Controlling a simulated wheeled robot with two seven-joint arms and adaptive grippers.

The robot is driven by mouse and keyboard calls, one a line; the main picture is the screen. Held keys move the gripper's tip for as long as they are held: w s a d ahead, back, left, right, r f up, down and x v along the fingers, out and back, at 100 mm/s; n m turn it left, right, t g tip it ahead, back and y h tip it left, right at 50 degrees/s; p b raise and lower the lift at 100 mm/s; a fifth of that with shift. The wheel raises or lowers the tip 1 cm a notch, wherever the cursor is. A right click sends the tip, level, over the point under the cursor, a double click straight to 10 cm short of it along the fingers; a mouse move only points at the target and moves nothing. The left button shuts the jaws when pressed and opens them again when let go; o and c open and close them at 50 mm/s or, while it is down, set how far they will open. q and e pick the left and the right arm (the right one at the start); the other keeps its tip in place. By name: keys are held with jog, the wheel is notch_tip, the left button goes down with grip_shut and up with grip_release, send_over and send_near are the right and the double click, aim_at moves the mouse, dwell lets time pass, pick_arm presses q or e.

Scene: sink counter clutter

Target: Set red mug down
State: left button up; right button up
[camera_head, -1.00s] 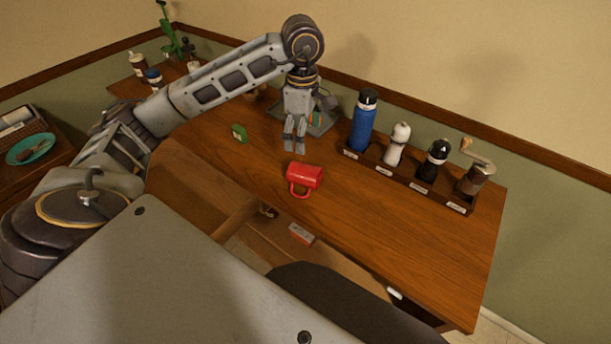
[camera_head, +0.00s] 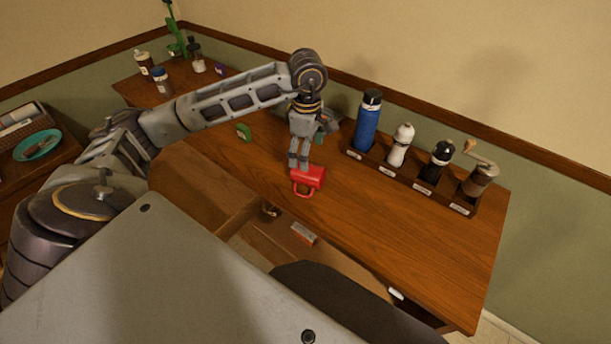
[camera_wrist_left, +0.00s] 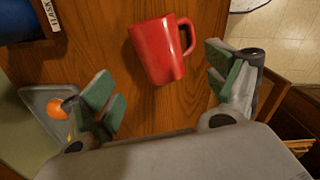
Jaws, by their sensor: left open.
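The red mug (camera_head: 309,178) is on the wooden counter (camera_head: 390,235), with its handle toward the front edge in the head view. It appears to lie on its side. In the left wrist view the mug (camera_wrist_left: 158,50) is beyond the fingertips, its handle to the right. My left gripper (camera_head: 299,165) points down just behind the mug in the head view. Whether a fingertip touches the mug cannot be told. My right gripper is not in view.
A rack (camera_head: 408,186) holds a blue bottle (camera_head: 367,122), a white shaker (camera_head: 398,146), a black shaker (camera_head: 433,163) and a grinder (camera_head: 478,180) behind right. A green item (camera_head: 244,132) lies left. An open drawer (camera_head: 270,240) is below the front edge. Counter right of the mug is clear.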

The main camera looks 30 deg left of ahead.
pick_arm(q)
jog(key=shift+f, duration=1.15)
jog(key=shift+f+p, duration=0.4)
jog(key=shift+f, duration=2.2)
jog(key=shift+c, duration=0.4)
jog(key=c, duration=1.3)
jog(key=shift+c, duration=0.2)
jog(key=shift+r, duration=0.15)
jog(key=shift+r+b, duration=0.3)
jog(key=shift+r, duration=4.6)
